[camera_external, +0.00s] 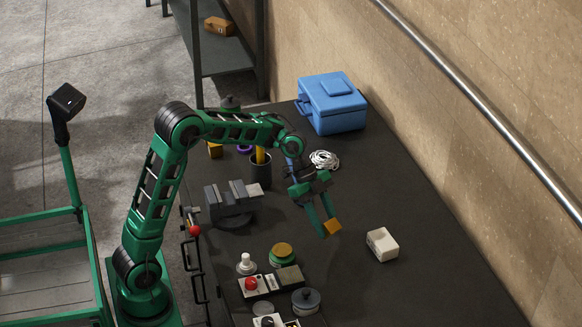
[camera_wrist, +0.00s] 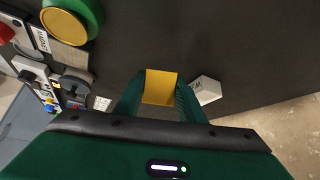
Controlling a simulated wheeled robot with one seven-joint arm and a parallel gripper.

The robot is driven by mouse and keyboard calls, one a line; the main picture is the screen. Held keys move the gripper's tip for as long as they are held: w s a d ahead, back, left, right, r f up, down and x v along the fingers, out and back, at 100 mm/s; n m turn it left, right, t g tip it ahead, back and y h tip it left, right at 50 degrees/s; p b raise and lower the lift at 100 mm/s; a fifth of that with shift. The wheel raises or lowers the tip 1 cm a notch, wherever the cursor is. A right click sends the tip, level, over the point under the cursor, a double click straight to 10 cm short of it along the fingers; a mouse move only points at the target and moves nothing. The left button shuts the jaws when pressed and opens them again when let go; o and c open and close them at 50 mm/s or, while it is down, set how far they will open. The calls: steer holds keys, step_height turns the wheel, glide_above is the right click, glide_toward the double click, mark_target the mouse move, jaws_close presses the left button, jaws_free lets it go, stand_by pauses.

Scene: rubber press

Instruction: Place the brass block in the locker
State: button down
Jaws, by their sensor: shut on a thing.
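A brass-yellow block (camera_external: 332,227) is held between the fingertips of my gripper (camera_external: 325,226), above the dark bench top at its middle right. In the wrist view the block (camera_wrist: 160,86) sits between both green fingers of my gripper (camera_wrist: 159,98), which are shut on it. A dark grey metal unit with shelves (camera_external: 225,57) stands beyond the far end of the bench and is cut off by the top edge. I cannot tell for sure whether it is the locker. A brown block (camera_external: 219,26) lies on its shelf.
A white box (camera_external: 382,244) lies right of my gripper. A blue case (camera_external: 333,104) and a white cord coil (camera_external: 324,159) are at the far end. A grey vise (camera_external: 231,200), a pencil cup (camera_external: 260,171) and a control panel (camera_external: 270,281) line the left side.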

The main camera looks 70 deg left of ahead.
steer(key=shift+d+r+m+g+h, duration=0.1)
steer(key=shift+r+m+g+h, duration=0.05)
steer(key=shift+m+h, duration=0.4)
steer(key=shift+r+m+g+h, duration=0.1)
steer(key=shift+m+g+h, duration=0.05)
steer(key=shift+m+h, duration=0.4)
steer(key=h, duration=0.1)
steer(key=r+m+g+h, duration=0.1)
steer(key=shift+s+d+r+h, duration=0.15)
steer(key=shift+s+r+h, duration=0.05)
steer(key=shift+s+h, duration=0.1)
steer(key=shift+s+d+r+m+g+h, duration=0.15)
steer(key=shift+r+m+g+h, duration=0.15)
steer(key=shift+r, duration=0.25)
steer(key=shift+s+a+r+m+g+h, duration=0.15)
steer(key=shift+r+m+h, duration=0.1)
steer(key=shift+r+h, duration=0.25)
steer(key=shift+s+d+r+m+g+h, duration=0.15)
steer(key=shift+r+m+h, duration=0.15)
steer(key=shift+r, duration=0.3)
glide_above(345, 271)
step_height(345, 271, down, 7)
steer(key=shift+r, duration=0.1)
steer(key=shift+f, duration=2)
steer(key=shift+f, duration=0.6)
steer(key=c, duration=1.2)
jaws_free()
